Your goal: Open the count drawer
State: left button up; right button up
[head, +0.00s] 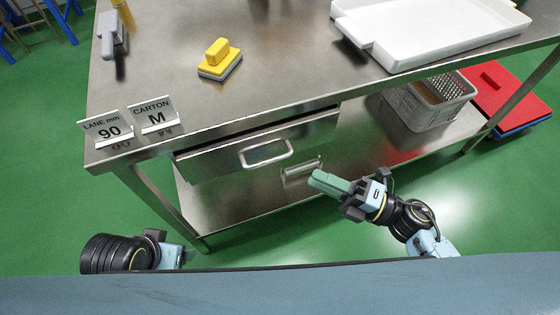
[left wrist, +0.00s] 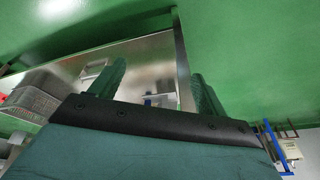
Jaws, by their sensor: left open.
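The count drawer (head: 215,163) hangs under the steel table's front edge, with a metal bar handle (head: 266,153) on its front. A dark gap shows along its top edge; I cannot tell for sure how far out it stands. My right gripper (head: 325,183) has green fingers and is below and right of the handle, apart from it. Its fingers overlap in the picture, so their opening is unclear. My left gripper (head: 187,257) is low at the left, partly hidden, away from the drawer. In the left wrist view its two green fingers (left wrist: 155,82) are apart with nothing between them.
The steel tabletop (head: 290,75) holds a yellow-and-grey block (head: 219,60), a white tray (head: 425,35), a grey tool (head: 112,36) and two signs (head: 106,129). A grey basket (head: 430,103) stands on the lower shelf. A red-lidded box (head: 505,95) is at the right. Green floor is clear in front.

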pick_arm(q)
jog(key=v, duration=0.1)
jog(key=b+v, duration=0.1)
jog(key=shift+s+d+r, duration=0.15)
jog(key=shift+d+r, duration=0.1)
jog(key=shift+r, duration=0.1)
pick_arm(e)
jog(key=x, duration=0.9)
jog(key=shift+a, duration=0.3)
jog(key=shift+w, duration=0.15)
jog(key=shift+c, duration=0.3)
grip_shut()
pick_arm(q)
jog(key=shift+d, duration=0.1)
